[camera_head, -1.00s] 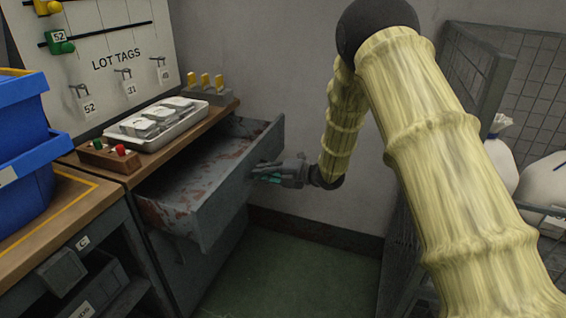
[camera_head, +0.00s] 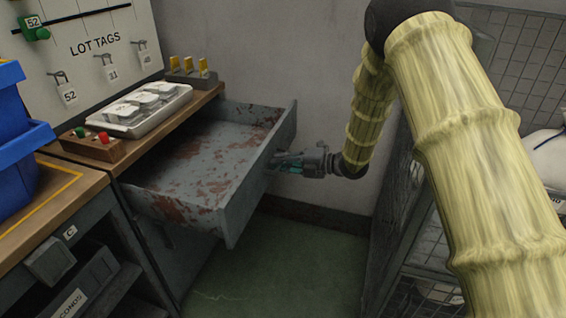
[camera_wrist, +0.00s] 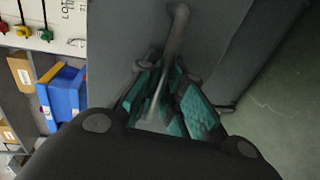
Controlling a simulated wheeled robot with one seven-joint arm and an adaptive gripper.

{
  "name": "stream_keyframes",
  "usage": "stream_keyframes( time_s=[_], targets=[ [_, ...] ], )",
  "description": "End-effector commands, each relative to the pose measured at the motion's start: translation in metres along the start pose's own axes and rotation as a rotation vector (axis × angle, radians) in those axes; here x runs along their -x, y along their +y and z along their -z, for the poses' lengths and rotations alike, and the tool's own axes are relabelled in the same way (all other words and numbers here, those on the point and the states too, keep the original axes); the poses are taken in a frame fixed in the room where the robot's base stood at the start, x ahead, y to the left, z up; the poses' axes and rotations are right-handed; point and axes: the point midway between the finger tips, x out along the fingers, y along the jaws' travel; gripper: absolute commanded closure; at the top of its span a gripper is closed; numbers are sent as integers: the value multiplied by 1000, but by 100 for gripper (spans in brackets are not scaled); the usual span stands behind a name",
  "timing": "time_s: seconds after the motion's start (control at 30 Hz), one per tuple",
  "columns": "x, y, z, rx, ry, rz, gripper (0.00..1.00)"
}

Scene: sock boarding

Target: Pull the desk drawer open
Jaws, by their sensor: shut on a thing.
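The grey desk drawer (camera_head: 205,160) stands well out from the desk in the head view. Its inside shows worn, reddish patches and looks empty. My gripper (camera_head: 285,161) is at the outside of the drawer's front panel. In the wrist view, its teal-padded fingers (camera_wrist: 172,100) are shut on the metal bar handle (camera_wrist: 177,35), which runs up between them. The drawer's front panel (camera_wrist: 125,40) fills the upper middle of that view. In the head view the handle is mostly hidden by the fingers.
On the desk top stand a white tray (camera_head: 112,127) of pale items, a wooden button box (camera_head: 92,149) and a block with yellow pegs (camera_head: 188,77). Blue bins (camera_head: 18,150) stand at left. A wire cage (camera_head: 510,60) is at right. Green floor below the drawer is clear.

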Motion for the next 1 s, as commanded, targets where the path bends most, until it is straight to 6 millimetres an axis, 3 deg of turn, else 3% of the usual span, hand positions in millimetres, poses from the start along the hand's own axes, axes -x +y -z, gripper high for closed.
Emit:
stream_keyframes(
  time_s=[0.03, 0.13, 0.57, 0.77, 1.0],
  targets=[
    [0, -2, 2, -2, 4, 1, 87],
    [0, -1, 1, -2, 2, 1, 69],
    [5, -1, 0, -1, -2, 1, 68],
    [23, -1, 0, -2, -1, 0, 68],
    [58, -1, 0, -2, -1, 0, 68]
  ],
)
